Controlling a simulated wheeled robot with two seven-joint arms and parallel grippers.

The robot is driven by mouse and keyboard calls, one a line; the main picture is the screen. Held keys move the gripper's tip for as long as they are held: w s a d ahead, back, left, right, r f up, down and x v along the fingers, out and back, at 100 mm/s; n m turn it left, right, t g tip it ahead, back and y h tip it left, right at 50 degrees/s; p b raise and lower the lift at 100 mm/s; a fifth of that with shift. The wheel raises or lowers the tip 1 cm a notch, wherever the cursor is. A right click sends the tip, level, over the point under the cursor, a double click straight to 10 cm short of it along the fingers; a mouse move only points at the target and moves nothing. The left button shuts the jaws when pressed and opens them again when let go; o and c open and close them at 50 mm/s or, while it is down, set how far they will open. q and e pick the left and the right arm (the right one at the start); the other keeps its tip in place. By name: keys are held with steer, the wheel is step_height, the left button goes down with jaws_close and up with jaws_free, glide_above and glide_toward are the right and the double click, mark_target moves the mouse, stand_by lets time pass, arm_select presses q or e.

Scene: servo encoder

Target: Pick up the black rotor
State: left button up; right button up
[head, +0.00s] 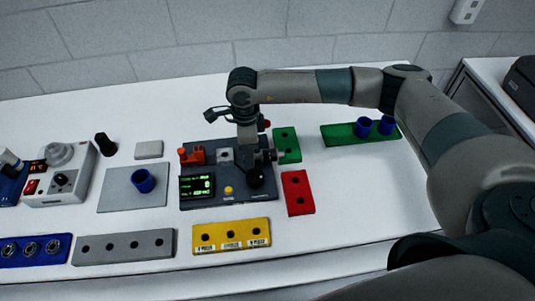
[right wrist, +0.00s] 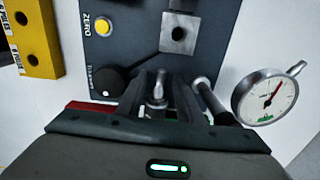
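A short black upright cylinder (head: 106,145), which looks like the black rotor, stands on the white table between the grey instrument box and the small light plate. My right gripper (head: 262,156) is well to its right, low over the dark test panel (head: 228,195). In the right wrist view my right gripper (right wrist: 162,95) has its fingers apart, with a small silver rounded post (right wrist: 158,88) between them; whether they touch it is unclear. A round black knob (right wrist: 112,80) lies just left of the fingers. My left gripper is not in view.
A dial gauge (right wrist: 270,95) is close right of the fingers. A red block (head: 298,192), a yellow block (head: 231,235), a grey block (head: 125,247) and a green block (head: 345,134) with blue cylinders surround the panel. A blue cup (head: 143,181) stands on a grey plate.

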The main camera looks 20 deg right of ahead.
jaws_close()
steer(key=shift+w+r, duration=0.1)
steer(key=shift+r+b, duration=0.45)
steer(key=shift+b, duration=0.05)
steer(key=r, duration=0.1)
steer(key=r+b, duration=0.2)
steer(key=shift+s+d, duration=0.2)
steer(key=shift+s, duration=0.1)
steer(key=s+d+r+b, duration=0.4)
steer(key=s+d+r, duration=0.2)
steer(key=s, duration=0.3)
steer(key=shift+r, duration=0.5)
